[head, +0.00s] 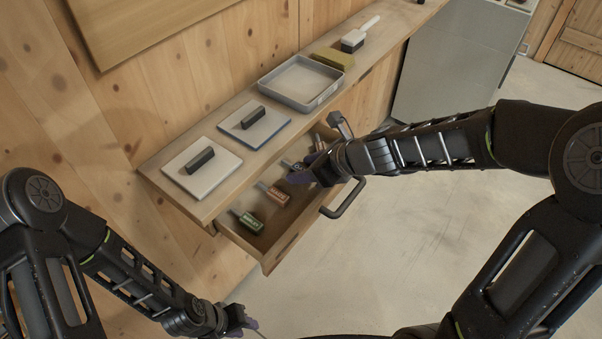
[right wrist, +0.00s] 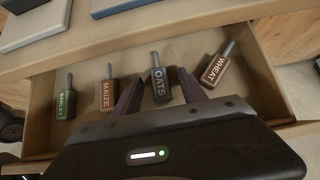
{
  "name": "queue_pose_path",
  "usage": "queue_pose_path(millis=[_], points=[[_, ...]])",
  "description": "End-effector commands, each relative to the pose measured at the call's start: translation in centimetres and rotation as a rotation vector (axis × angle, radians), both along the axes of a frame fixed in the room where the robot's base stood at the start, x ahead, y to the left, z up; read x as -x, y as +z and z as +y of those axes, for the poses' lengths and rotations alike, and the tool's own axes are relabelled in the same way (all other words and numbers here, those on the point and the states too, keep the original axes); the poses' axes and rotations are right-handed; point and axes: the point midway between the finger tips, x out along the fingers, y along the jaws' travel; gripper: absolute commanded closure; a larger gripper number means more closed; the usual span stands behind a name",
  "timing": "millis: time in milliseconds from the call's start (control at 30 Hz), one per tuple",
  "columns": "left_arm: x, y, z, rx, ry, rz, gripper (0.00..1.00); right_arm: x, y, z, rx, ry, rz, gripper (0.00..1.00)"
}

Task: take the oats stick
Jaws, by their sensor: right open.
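The oats stick (right wrist: 160,86) is a dark grey-blue block labelled OATS with a thin stem. It lies in the open drawer (head: 276,259), label up. My right gripper (head: 307,177) is over the drawer, open. In the right wrist view its two purple fingers (right wrist: 159,92) stand on either side of the oats stick, with gaps to it. In the head view the gripper hides most of the stick. My left gripper (head: 240,320) is at the bottom of the head view, away from the drawer; its finger opening is unclear.
The green barley stick (right wrist: 65,102) and red-brown maize stick (right wrist: 108,93) lie left of the oats; the brown wheat stick (right wrist: 216,70) lies right. The shelf above holds two plates with black handles (head: 200,160) (head: 253,117), a grey tray (head: 318,101), a sponge (head: 333,58) and a brush (head: 354,40).

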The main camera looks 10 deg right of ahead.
Motion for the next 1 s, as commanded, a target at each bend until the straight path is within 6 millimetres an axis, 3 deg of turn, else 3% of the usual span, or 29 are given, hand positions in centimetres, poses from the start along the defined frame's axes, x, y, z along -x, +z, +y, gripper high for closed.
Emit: queue_pose_path(millis=[500,1000], points=[[0.00,0.08,0.00,0.000,0.000,0.000,0.68,0.04,0.08,-0.03,0.000,0.000,0.000,0.51],[0.00,0.08,0.00,0.000,0.000,0.000,0.68,0.03,0.08,-0.04,0.000,0.000,0.000,0.92]])
